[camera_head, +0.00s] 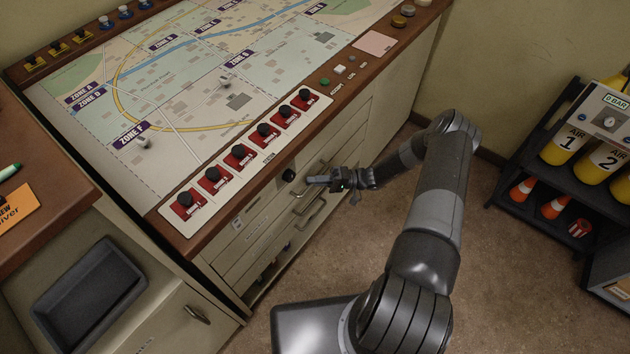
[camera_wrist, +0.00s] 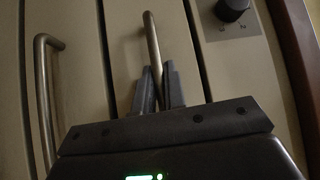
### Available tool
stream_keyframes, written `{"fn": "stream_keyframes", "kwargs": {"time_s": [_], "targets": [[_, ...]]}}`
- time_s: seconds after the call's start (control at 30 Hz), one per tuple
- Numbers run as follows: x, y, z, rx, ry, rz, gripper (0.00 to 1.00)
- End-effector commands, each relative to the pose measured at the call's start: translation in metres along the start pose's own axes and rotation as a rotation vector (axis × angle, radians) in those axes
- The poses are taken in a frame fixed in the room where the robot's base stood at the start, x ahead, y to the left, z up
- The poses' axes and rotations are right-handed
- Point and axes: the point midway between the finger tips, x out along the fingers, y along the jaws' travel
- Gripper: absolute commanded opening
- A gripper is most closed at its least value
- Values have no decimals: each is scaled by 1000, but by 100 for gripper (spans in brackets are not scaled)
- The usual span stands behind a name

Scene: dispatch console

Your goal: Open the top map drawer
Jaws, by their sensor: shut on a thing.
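The top map drawer (camera_wrist: 118,40) is a beige front just below the panel with a black knob. Its metal bar handle (camera_wrist: 152,38) runs between my two fingers in the wrist view. My gripper (camera_wrist: 158,88) is shut on this handle, with the fingertips close together around its near end. In the head view my gripper (camera_head: 314,181) reaches in from the right to the console front at the handle (camera_head: 300,193). The drawer front looks about level with the fronts beside it. My gripper and wrist hide part of the drawer front.
A lower drawer handle (camera_head: 311,215) sits just below; it also shows in the wrist view (camera_wrist: 45,90). The black knob (camera_head: 289,174) is above the drawer. A side cabinet with a grey tray (camera_head: 90,290) stands left. Open floor (camera_head: 500,260) lies right, before a cylinder rack (camera_head: 550,190).

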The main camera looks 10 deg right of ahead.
Motion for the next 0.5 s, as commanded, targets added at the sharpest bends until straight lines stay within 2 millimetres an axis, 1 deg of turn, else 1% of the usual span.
{"fn": "stream_keyframes", "kwargs": {"time_s": [0.37,0.5], "targets": [[0,0,0,0,0,2,0],[-4,0,4,1,1,2,0]]}}
